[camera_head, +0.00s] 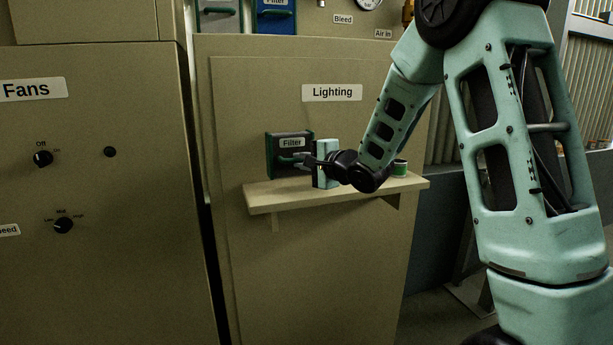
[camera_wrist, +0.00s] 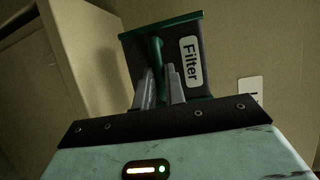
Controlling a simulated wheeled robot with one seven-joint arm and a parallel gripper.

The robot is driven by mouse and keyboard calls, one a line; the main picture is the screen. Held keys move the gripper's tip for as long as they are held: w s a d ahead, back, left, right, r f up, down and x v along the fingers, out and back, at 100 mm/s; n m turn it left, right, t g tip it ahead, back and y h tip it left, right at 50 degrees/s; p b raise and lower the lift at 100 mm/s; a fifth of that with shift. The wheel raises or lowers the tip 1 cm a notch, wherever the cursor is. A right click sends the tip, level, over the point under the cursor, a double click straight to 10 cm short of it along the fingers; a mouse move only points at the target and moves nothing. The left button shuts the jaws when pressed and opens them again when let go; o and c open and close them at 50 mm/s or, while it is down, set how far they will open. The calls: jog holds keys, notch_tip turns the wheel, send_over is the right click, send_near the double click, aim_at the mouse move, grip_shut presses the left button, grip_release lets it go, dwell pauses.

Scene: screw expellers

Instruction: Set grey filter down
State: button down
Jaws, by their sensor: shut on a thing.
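A dark grey filter with green edges, a green handle and a white "Filter" label (camera_head: 304,166) is upright over the left end of the wooden shelf (camera_head: 300,196). It also shows in the wrist view (camera_wrist: 202,80). My gripper (camera_head: 297,159) reaches in from the right, shut on the filter's green handle; its two fingers (camera_wrist: 160,88) sit either side of the handle in the wrist view. The filter's lower edge is very close to the shelf top; I cannot tell whether they touch.
A tan cabinet panel labelled "Lighting" (camera_head: 332,93) rises behind the shelf. Above it are a blue filter (camera_head: 275,20) and a grey panel with a green handle (camera_head: 218,18). A "Fans" cabinet (camera_head: 95,200) stands left.

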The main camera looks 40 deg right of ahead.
aim_at(289, 174)
jog(key=shift+f+p, duration=0.35)
jog(key=shift+f, duration=1.75)
jog(key=c, duration=1.5)
grip_release()
jog(key=shift+o, duration=0.2)
jog(key=shift+s, duration=0.1)
jog(key=s+d+r+b, duration=0.1)
jog(key=s+b, duration=0.2)
jog(key=s, duration=0.8)
jog(key=shift+s+d+r, duration=0.25)
jog(key=shift+s+d, duration=0.05)
jog(key=shift+s, duration=0.05)
jog(key=shift+a, duration=0.1)
